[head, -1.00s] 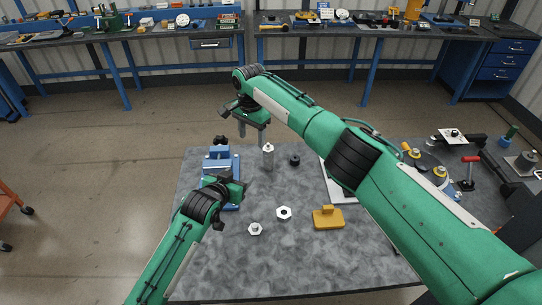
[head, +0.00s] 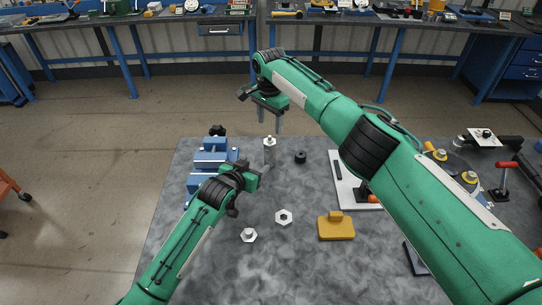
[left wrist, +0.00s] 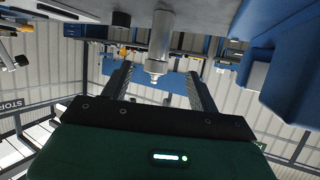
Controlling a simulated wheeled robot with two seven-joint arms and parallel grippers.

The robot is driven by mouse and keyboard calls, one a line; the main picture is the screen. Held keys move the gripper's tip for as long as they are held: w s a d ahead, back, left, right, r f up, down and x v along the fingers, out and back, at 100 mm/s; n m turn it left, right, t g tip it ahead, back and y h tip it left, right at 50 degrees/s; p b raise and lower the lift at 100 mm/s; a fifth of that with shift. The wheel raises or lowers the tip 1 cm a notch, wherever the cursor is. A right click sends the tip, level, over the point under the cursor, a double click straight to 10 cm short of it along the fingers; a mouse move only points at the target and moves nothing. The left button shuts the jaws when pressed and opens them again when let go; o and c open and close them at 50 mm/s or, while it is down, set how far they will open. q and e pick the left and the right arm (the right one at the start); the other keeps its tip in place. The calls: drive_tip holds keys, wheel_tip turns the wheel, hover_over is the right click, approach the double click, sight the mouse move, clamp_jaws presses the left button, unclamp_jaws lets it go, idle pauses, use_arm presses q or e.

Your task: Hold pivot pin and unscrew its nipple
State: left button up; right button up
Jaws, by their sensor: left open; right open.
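The pivot pin (head: 269,154) is a silver upright cylinder on the grey table, with its small nipple (head: 269,139) on top. In the left wrist view, which is upside down, the pin (left wrist: 161,40) hangs from the top and its nipple (left wrist: 155,73) points down. My left gripper (head: 262,168) is open beside the pin, at its lower left. In the left wrist view the pin appears between its spread fingers (left wrist: 159,72); contact cannot be told. My right gripper (head: 270,124) is open and empty, fingers down, above or behind the nipple.
A blue vise (head: 208,160) stands left of the pin. A black ring (head: 300,157) is to its right. A white board (head: 345,190) is partly hidden by my right arm.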

sight(267, 155)
use_arm(q)
drive_tip(key=x, duration=1.2)
drive_tip(key=shift+w+f, duration=0.1)
drive_tip(key=shift+w, duration=0.05)
clamp_jaws()
